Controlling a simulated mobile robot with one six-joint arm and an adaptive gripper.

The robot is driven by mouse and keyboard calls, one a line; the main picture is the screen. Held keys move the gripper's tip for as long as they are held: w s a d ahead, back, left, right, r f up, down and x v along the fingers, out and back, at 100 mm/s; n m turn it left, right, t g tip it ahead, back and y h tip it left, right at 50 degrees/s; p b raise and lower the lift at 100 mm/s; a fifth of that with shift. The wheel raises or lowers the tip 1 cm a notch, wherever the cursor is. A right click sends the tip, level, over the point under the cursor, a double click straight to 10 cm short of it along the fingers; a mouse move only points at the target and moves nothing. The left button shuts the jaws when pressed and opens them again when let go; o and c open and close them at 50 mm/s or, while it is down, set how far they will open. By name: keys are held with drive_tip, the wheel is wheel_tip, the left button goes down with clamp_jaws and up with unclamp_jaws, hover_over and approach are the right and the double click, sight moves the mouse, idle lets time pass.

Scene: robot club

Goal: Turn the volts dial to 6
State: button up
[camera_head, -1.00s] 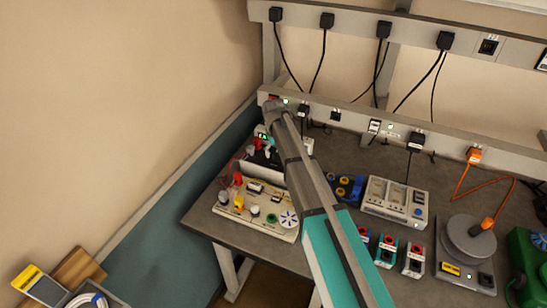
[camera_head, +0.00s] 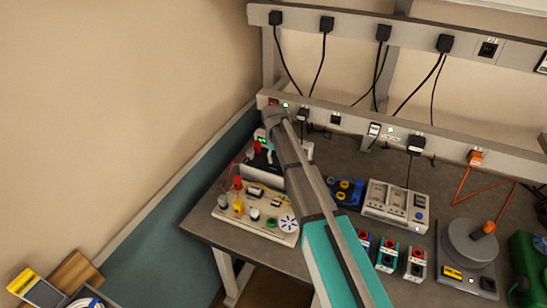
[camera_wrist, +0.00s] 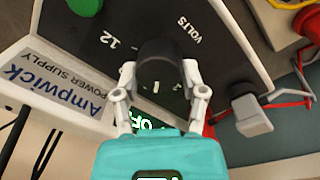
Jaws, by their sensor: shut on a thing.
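The Ampwick power supply (camera_wrist: 62,82) fills much of the wrist view, its dark panel marked VOLTS and 12. In the head view the power supply (camera_head: 262,165) stands at the back left of the bench, partly behind my arm. The black round volts dial (camera_wrist: 160,58) is between the fingers of my gripper (camera_wrist: 158,76), which is shut on it from both sides. A short white mark shows on the dial; I cannot read which number it points at. Green digits of a display are partly hidden by my gripper. In the head view my arm hides the dial.
A circuit board (camera_head: 255,214) with knobs and a fan disc lies in front of the power supply. Red leads (camera_wrist: 285,104) run close to the right finger. A grey meter box (camera_head: 396,203) and a round grey hotplate (camera_head: 468,240) stand to the right.

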drive_tip(key=shift+d+m, duration=0.15)
drive_tip(key=shift+m, duration=1.05)
drive_tip(key=o, duration=1.2)
drive_tip(key=shift+c, duration=0.2)
